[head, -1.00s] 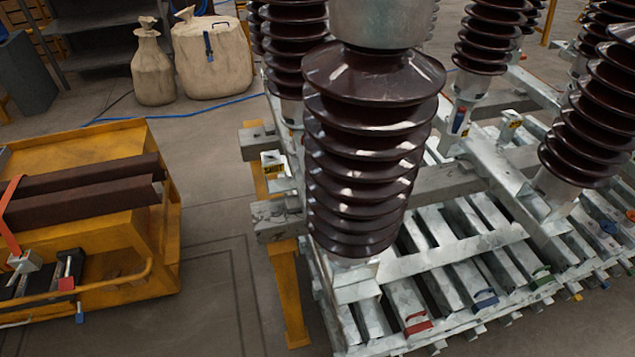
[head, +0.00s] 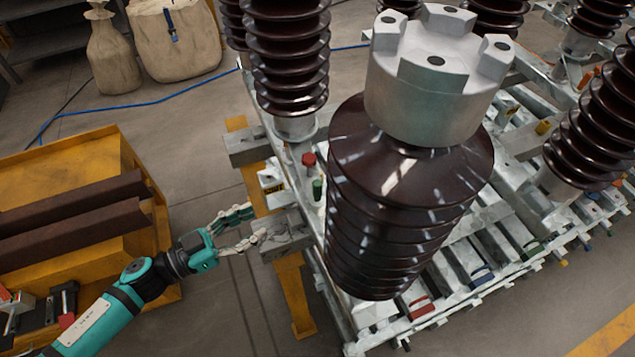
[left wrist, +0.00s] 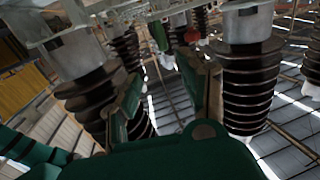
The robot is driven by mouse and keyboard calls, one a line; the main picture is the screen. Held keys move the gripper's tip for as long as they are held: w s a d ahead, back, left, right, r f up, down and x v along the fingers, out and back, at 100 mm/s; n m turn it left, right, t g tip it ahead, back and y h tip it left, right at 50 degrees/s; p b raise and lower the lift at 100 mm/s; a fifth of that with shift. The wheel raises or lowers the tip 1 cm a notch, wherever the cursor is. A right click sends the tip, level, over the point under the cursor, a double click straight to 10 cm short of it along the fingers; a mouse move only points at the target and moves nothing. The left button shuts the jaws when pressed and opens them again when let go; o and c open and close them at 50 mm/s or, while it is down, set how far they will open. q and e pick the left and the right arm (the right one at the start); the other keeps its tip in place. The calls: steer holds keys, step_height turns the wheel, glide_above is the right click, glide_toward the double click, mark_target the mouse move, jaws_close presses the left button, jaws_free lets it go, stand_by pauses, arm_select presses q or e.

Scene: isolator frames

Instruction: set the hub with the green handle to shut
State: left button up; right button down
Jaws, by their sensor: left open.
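A small green handle (head: 317,189) stands on the frame just left of the large front insulator, beside a red-topped one (head: 308,160). Green (left wrist: 158,36) and red (left wrist: 191,35) parts also show in the left wrist view, beyond my fingers. Another green handle (head: 534,246) lies on the slatted base at the right. I cannot tell from its shape how any hub is set. My left gripper (head: 257,222) is open and empty, left of the upright green handle and apart from it, by the end of a grey beam. My right gripper is not in view.
The large brown insulator (head: 400,230) with its metal cap stands close right of the handles. A grey beam end (head: 285,238) and yellow post (head: 292,300) are by my gripper. A yellow cart (head: 90,150) stands left. Red (head: 420,308) and blue (head: 482,275) handles lie on the base.

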mark_target(318, 187)
arm_select(q)
steer(key=p+x, duration=0.3)
steer(key=x, duration=1.3)
steer(key=shift+w+a, duration=0.15)
steer(key=shift+w+d, duration=0.2)
steer(key=shift+d, duration=0.15)
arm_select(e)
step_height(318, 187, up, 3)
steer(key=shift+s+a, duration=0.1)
arm_select(q)
jaws_close()
